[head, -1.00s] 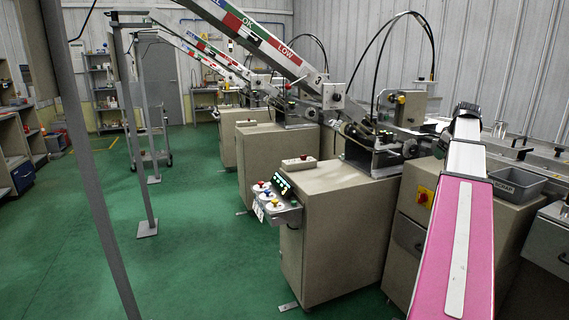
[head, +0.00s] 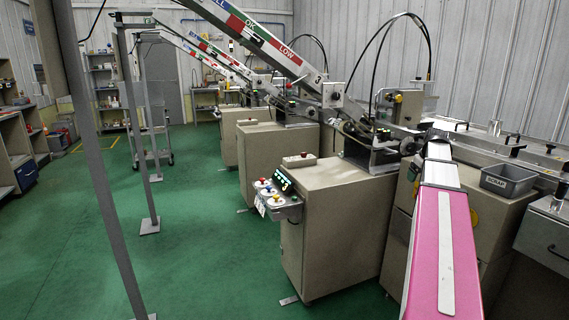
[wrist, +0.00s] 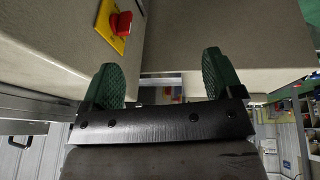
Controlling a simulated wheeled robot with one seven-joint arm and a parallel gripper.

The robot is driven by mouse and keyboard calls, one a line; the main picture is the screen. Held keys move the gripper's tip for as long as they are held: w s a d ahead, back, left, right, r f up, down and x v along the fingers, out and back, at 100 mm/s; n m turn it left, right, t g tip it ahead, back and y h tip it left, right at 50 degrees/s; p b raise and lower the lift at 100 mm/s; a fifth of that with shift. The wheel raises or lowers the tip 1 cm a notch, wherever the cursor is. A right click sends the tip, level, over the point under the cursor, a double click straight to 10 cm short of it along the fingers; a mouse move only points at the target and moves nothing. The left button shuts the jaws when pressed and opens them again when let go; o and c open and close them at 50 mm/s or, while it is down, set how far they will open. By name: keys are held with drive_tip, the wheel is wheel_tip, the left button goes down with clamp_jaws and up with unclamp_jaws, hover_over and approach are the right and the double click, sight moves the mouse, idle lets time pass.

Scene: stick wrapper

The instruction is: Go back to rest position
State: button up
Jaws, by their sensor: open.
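My gripper shows in the wrist view (wrist: 160,82) with its two green ribbed fingers spread wide apart. Nothing is held between them. In the head view my pink and white arm reaches up from the bottom right. In the wrist view beige machine panels lie beyond the fingers, with a red knob on a yellow plate (wrist: 118,24) near the left finger.
A grey scrap bin (head: 508,180) sits on the machine line to the right of my arm. A grey post (head: 135,150) stands at left. The green floor (head: 200,255) between is clear.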

drive_tip(key=s+a+f+m+g, duration=0.1)
drive_tip(key=s+a+f, duration=0.6)
drive_tip(key=a+f, duration=0.3)
drive_tip(key=s+a+f+m+g, duration=0.1)
drive_tip(key=s+a+f, duration=0.6)
drive_tip(key=a+f, duration=0.4)
drive_tip(key=s+a+f+m+g, duration=0.2)
drive_tip(key=s+a+f, duration=0.5)
drive_tip(key=a+f, duration=0.4)
drive_tip(key=a, duration=0.2)
drive_tip(key=shift+a+f, duration=0.25)
drive_tip(key=shift+a, duration=0.15)
